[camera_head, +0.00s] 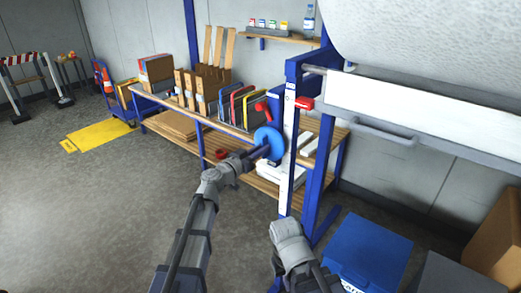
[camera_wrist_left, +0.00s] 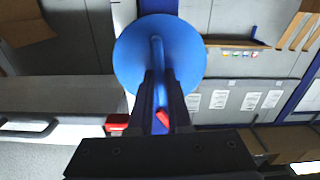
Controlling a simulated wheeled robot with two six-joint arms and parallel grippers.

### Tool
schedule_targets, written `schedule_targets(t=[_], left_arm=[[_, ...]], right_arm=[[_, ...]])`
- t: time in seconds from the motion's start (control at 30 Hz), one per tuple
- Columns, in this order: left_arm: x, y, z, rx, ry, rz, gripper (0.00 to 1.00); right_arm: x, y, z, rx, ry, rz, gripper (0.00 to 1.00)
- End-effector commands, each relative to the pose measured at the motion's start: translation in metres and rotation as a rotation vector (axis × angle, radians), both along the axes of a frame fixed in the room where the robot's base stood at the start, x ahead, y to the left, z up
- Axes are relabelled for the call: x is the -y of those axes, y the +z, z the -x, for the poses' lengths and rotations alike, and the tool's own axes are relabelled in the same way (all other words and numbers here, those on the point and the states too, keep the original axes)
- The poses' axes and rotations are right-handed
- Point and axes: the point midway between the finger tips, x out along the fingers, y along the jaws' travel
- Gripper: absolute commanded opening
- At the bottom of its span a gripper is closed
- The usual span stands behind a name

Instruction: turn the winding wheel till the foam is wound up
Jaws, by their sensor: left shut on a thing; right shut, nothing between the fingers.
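The blue winding wheel (camera_head: 272,138) is a disc on the side of the blue frame. It fills the upper middle of the left wrist view (camera_wrist_left: 130,55). My left gripper (camera_head: 262,151) is shut on the wheel's blue handle (camera_wrist_left: 157,60), its dark fingers on either side of it. The foam shows as a large pale roll (camera_head: 435,35) at the top right, partly out of frame. Below the roll is a white panel (camera_head: 420,108). My right gripper (camera_head: 291,245) is low in the middle of the head view, away from the wheel; its fingertips are not clear.
A wooden workbench (camera_head: 160,101) with boxes and folders stands behind the wheel. Red levers (camera_head: 304,103) sit near the wheel on the frame. A blue box (camera_head: 370,250) stands on the floor at lower right. The grey floor at left is open.

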Motion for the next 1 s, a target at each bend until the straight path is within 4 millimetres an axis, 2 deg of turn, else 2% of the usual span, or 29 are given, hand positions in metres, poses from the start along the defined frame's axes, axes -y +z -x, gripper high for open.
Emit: schedule_targets(t=[0.2,0.23,0.5,0.77,1.0], left_arm=[[0.000,0.000,0.000,-0.001,0.000,-0.001,0.00],[0.000,0.000,0.000,-0.001,0.000,-0.001,0.18],[0.000,0.000,0.000,-0.001,0.000,0.001,0.46],[-0.001,0.000,0.001,-0.001,0.000,0.001,0.46],[-0.012,0.000,0.017,-0.001,0.002,0.001,0.46]], right_arm=[[0.000,0.000,0.000,0.000,0.000,0.000,0.00],[0.000,0.000,0.000,0.000,0.000,0.000,0.00],[0.000,0.000,0.000,0.000,0.000,0.000,0.00],[0.000,0.000,0.000,0.000,0.000,0.000,0.00],[0.000,0.000,0.000,0.000,0.000,0.000,0.00]])
